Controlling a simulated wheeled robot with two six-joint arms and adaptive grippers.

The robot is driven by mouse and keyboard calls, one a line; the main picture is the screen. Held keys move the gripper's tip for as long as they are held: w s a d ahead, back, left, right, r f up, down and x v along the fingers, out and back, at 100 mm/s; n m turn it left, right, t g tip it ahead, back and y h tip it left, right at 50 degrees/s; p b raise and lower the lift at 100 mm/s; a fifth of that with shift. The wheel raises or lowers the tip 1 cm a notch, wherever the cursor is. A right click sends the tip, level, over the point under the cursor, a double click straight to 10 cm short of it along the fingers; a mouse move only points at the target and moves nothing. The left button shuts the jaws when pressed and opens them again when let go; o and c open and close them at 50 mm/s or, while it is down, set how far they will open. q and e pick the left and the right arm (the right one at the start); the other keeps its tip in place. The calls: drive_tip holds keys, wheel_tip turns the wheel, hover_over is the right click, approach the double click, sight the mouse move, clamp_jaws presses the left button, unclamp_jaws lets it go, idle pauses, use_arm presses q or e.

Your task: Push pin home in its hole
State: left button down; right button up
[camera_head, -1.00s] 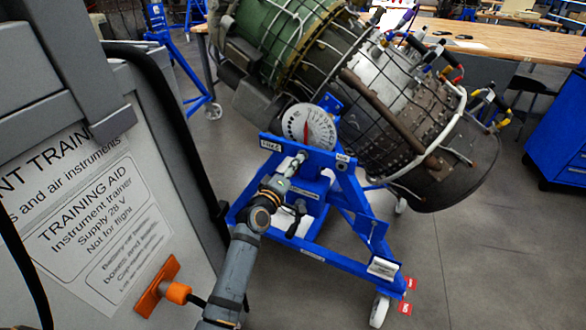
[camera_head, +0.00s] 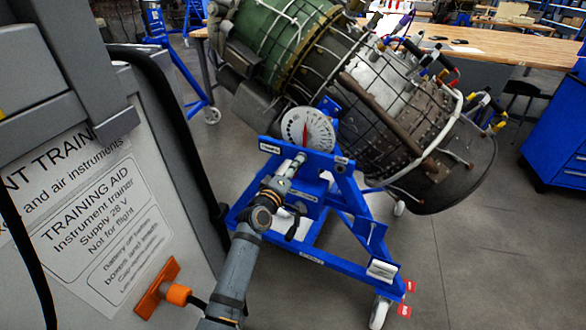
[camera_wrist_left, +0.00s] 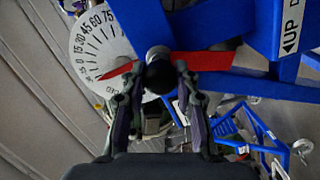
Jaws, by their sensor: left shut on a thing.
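The pin shows in the left wrist view as a round dark knob (camera_wrist_left: 159,76) with a grey cylindrical part behind it, beside the blue stand's frame. My left gripper (camera_head: 290,167) is shut on the pin, with one finger on each side in the left wrist view. In the head view it is just below a white dial (camera_head: 307,131) with a red pointer, which also shows in the left wrist view (camera_wrist_left: 92,50). The blue turbine stand (camera_head: 345,200) carries the dial. The hole itself is hidden, so I cannot tell how deep the pin sits. My right gripper is not in view.
A green and grey turbine engine (camera_head: 390,95) rests above the stand. A grey training-aid cabinet (camera_head: 150,200) fills the left side, with an orange fitting (camera_head: 158,287) on it. Open grey floor (camera_head: 480,270) lies to the right, with a blue cabinet (camera_head: 555,155) beyond.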

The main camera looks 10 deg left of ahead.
use_arm(q)
drive_tip(key=shift+w+r, duration=0.15)
drive_tip(key=shift+r, duration=0.3)
drive_tip(key=c, duration=1.3)
unclamp_jaws()
drive_tip(key=shift+w, duration=0.1)
drive_tip(key=o, duration=0.4)
drive_tip(key=shift+w+d+f, duration=0.15)
drive_tip(key=shift+w+f, duration=0.15)
drive_tip(key=shift+f, duration=0.05)
drive_tip(key=shift+s, duration=0.15)
drive_tip(key=shift+o, duration=0.7)
drive_tip(key=shift+f, duration=0.1)
drive_tip(key=shift+s, duration=0.1)
